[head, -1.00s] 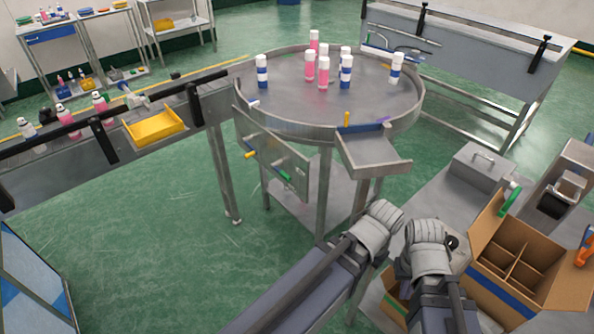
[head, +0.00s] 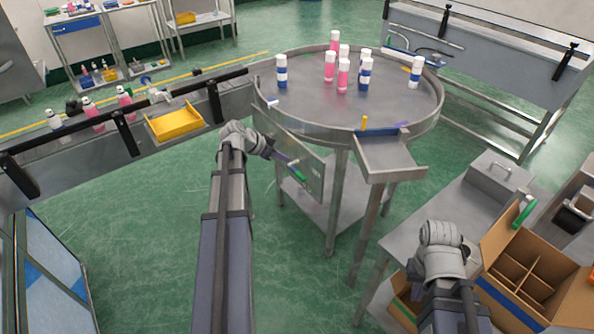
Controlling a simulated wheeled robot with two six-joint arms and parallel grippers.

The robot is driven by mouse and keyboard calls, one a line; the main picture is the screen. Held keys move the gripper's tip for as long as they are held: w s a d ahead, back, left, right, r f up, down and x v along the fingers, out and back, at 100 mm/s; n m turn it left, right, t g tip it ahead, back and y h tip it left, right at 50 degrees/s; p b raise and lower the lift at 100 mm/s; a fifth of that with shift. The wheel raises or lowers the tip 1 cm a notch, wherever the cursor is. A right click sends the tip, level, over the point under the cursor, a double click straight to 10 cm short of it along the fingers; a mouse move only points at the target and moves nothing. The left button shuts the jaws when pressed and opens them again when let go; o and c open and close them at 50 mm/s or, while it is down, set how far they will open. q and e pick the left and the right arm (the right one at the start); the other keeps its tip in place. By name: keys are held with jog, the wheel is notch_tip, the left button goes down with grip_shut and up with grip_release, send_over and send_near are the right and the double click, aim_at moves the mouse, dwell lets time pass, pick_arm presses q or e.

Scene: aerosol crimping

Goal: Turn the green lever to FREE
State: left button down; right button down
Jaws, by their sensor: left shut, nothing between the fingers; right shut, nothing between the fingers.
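A green lever (head: 299,174) is on the upright metal panel (head: 314,178) under the left side of the round table. Any lettering by it is too small to read. My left gripper (head: 277,156) is shut and empty, just to the upper left of the green lever in the picture, in front of the panel. I cannot tell whether it touches the lever. It hides the spot of the panel's yellow lever. My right gripper (head: 440,234) is shut and empty by the right-hand bench, beside the cardboard box; its fingertips are hard to make out.
The round table (head: 300,105) carries several pink and blue-banded bottles. A metal chute (head: 392,158) with a yellow lever juts from its front. A conveyor with a yellow tray (head: 174,124) is at left. Another green handle (head: 524,211) stands by the divided cardboard box (head: 520,300).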

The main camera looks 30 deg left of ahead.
pick_arm(q)
jog(key=a, duration=0.1)
jog(key=b, duration=1)
send_near(297, 171)
jog(key=w+d+f, duration=0.3)
jog(key=w+d, duration=0.1)
jog(key=shift+s+d+f+b, duration=0.1)
jog(key=shift+f+b, duration=0.45)
